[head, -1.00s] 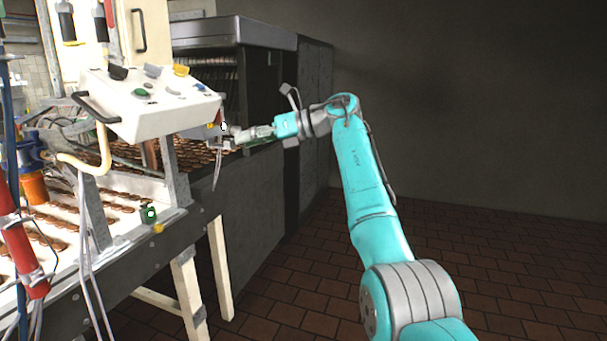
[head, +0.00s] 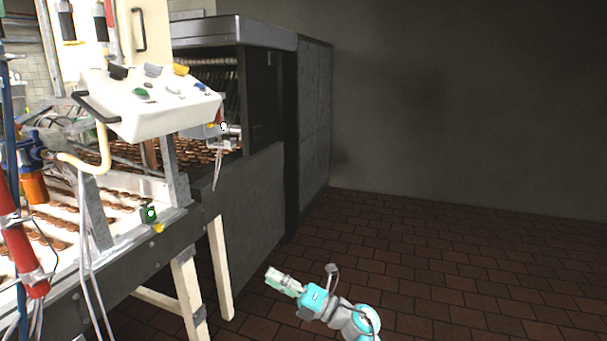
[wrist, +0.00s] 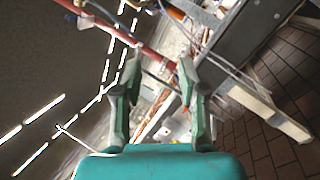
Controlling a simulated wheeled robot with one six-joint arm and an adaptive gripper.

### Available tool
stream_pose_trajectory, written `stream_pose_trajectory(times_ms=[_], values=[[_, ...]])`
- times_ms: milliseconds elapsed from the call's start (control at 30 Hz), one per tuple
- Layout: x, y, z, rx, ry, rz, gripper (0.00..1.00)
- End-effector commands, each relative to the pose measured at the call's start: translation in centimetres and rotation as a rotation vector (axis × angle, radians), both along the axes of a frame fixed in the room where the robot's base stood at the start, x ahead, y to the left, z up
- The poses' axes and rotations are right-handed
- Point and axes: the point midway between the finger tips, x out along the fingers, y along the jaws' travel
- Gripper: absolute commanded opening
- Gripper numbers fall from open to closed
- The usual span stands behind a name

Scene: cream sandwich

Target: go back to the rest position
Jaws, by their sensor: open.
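My gripper (head: 276,283) is low in the head view, over the brown tiled floor and to the right of the machine's legs. It also shows in the wrist view (wrist: 160,75), where its two green fingers stand apart with nothing held between them. My teal and grey wrist shows behind it in the head view, and the rest of my arm is mostly out of that frame. The gripper is apart from the machine.
The conveyor machine (head: 250,180) fills the left side, with rows of brown biscuits on its belt. A white control box (head: 150,103) stands above it. Cream legs (head: 220,268) reach the floor. The tiled floor (head: 440,250) at the right is clear up to the wall.

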Motion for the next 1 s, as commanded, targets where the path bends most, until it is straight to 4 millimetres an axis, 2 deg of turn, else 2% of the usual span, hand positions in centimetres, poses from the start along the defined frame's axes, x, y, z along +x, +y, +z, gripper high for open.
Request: stream_pose_trajectory(times_ms=[33, 100, 400, 700, 1000], values=[[-1.4, -0.6, -1.7, 0.034, 0.037, -0.011, 0.42], [-3.0, -1.5, -3.4, 0.084, 0.083, -0.028, 0.42], [-10.6, -5.8, -9.6, 0.298, 0.286, -0.107, 0.42], [-19.1, -10.4, -14.3, 0.509, 0.501, -0.192, 0.42], [-28.2, -14.8, -17.2, 0.720, 0.723, -0.282, 0.42]])
